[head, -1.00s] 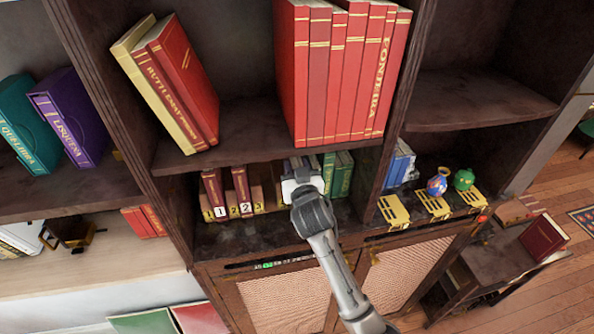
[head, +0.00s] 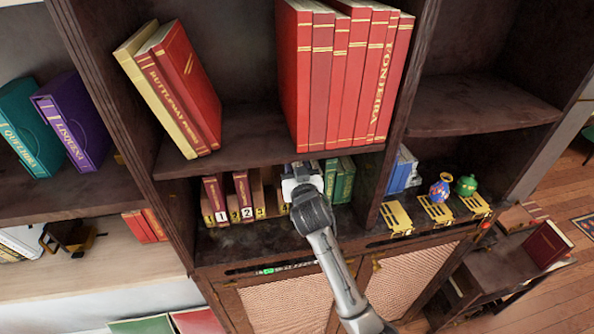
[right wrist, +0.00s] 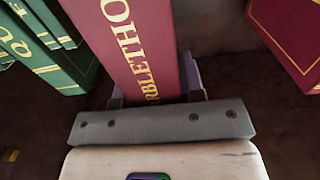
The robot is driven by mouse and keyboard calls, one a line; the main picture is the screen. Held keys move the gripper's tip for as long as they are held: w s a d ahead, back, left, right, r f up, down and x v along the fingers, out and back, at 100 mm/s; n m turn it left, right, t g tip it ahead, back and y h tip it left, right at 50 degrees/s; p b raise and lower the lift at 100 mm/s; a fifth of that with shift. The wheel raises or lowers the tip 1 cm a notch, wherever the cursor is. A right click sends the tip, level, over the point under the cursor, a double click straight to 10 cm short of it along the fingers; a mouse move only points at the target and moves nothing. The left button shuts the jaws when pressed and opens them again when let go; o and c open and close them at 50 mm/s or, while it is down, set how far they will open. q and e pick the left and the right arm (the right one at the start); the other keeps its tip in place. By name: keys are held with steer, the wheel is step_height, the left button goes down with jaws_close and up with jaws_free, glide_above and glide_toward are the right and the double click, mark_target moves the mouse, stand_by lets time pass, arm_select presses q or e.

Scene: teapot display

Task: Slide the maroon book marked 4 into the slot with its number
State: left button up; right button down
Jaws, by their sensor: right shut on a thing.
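My right gripper (head: 301,180) is at the lower shelf bay, just right of the numbered slots. The right wrist view shows this gripper (right wrist: 156,98) shut on a maroon book (right wrist: 135,45) with gold letters on its spine. The held book's number is not visible, and in the head view the gripper hides the book. The slot rack (head: 259,201) has yellow number tags; a 3 tag is readable. Maroon books marked 1 (head: 216,195) and 2 (head: 243,190) stand upright in its left part. The slots beside the gripper are partly hidden. My left gripper is not in view.
Green books (head: 343,180) stand close to the right of the gripper; they also show in the right wrist view (right wrist: 55,45). A dark red book (right wrist: 290,35) is at that view's right edge. The shelf board (head: 240,140) above limits height. Vases (head: 440,189) stand further right.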

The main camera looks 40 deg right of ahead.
steer(key=shift+x, duration=0.85)
steer(key=c, duration=1)
jaws_free()
steer(key=shift+r, duration=0.1)
steer(key=o, duration=0.4)
steer(key=shift+c, duration=0.2)
steer(key=b+v, duration=0.3)
steer(key=v, duration=1)
steer(key=shift+s+b, duration=0.35)
steer(key=shift+a, duration=0.1)
